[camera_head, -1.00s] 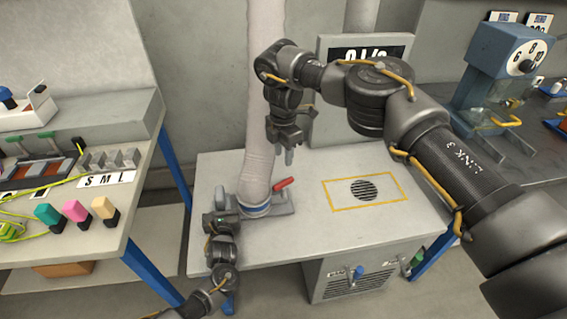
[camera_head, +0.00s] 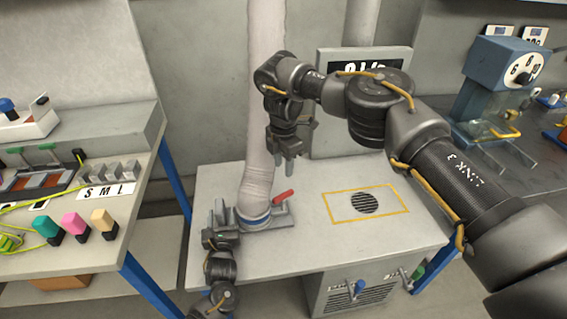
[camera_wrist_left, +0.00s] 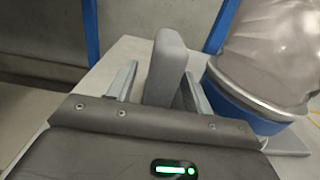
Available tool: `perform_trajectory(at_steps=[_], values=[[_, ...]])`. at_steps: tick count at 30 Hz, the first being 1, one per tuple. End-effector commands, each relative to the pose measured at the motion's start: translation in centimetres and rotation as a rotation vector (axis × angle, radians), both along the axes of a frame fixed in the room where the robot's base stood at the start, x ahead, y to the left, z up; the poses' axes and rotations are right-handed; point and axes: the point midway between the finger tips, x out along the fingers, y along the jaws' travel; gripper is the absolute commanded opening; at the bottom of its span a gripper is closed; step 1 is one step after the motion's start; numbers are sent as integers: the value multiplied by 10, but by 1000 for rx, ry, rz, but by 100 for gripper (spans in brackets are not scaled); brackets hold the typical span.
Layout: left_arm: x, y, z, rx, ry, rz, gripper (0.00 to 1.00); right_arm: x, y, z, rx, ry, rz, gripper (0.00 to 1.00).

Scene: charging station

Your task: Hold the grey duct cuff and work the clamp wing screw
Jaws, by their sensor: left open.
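A pale ribbed duct (camera_head: 258,184) comes down to a grey base plate on the bench. Its foot has a blue band (camera_head: 252,222), seen large at the right of the left wrist view (camera_wrist_left: 245,112). A red-handled lever (camera_head: 284,197) stands beside it. My left gripper (camera_head: 220,208) is open left of the duct foot. In the left wrist view, an upright grey block (camera_wrist_left: 165,68) stands between its fingers, and I cannot tell whether they touch it. My right gripper (camera_head: 282,166) hangs above and right of the duct foot, pointing down. I cannot make out the wing screw.
The bench top (camera_head: 318,236) is clear to the right, with a yellow-framed round vent (camera_head: 366,203). A sign box (camera_head: 372,90) stands behind. A side table (camera_head: 112,222) with coloured plugs is at left; a blue machine (camera_head: 503,80) is at right.

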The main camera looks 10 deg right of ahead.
Motion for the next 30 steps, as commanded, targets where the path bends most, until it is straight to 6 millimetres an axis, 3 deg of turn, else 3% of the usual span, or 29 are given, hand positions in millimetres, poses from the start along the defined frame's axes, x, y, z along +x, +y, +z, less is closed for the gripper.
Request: perform_trajectory(at_steps=[9, 15, 21, 30], values=[[-66, 0, -1, -2, 3, -1, 51, 0, 0, 0, 0, 0, 0, 38], [-97, 0, -1, -2, 3, -1, 51, 0, 0, 0, 0, 0, 0, 38], [-110, 0, 0, -1, 2, 0, 51, 0, 0, 0, 0, 0, 0, 38], [-110, 0, 3, -1, 1, 0, 51, 0, 0, 3, 0, 0, 0, 38]])
